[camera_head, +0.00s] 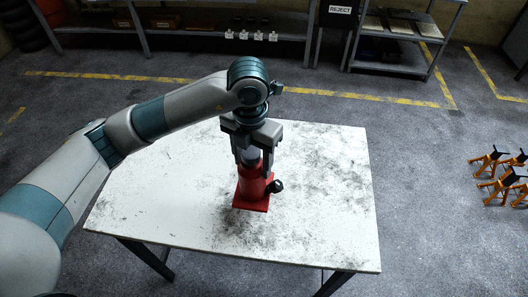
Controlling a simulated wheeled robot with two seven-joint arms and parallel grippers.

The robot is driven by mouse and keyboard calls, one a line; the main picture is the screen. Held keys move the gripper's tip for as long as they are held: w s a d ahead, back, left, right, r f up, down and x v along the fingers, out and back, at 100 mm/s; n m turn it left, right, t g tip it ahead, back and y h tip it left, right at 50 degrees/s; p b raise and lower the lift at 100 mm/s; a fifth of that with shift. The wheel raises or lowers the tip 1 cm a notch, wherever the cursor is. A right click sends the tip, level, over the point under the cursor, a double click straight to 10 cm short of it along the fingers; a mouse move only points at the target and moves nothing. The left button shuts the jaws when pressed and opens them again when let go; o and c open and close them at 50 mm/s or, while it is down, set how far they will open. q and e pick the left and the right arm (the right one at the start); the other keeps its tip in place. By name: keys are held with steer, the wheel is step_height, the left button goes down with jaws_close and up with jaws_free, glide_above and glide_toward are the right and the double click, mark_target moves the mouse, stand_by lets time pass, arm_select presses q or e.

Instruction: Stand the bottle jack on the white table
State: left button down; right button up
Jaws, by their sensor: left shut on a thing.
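The red bottle jack (252,188) is upright at the middle of the white table (325,190). It has a square base and a dark knob or fitting on its right side. My left gripper (252,157) comes down from above and is shut on the top of the jack. The fingers hide part of its neck. I cannot tell for sure whether the base touches the table top or is just above it. My right gripper is not in view.
The table top is scuffed and otherwise bare, with free room around the jack. Orange jack stands (500,178) are on the floor at the right. Metal shelving (400,45) and a REJECT sign (340,10) stand at the back. Yellow lines mark the floor.

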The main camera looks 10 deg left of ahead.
arm_select(q)
steer(key=a+f+p, duration=0.3)
steer(key=a+f, duration=0.1)
steer(key=a, duration=0.3)
steer(key=shift+s, duration=0.4)
step_height(320, 180, down, 4)
steer(key=shift+p, duration=1.15)
steer(key=c, duration=0.7)
jaws_free()
steer(key=shift+s+a+f, duration=0.1)
steer(key=shift+f, duration=0.05)
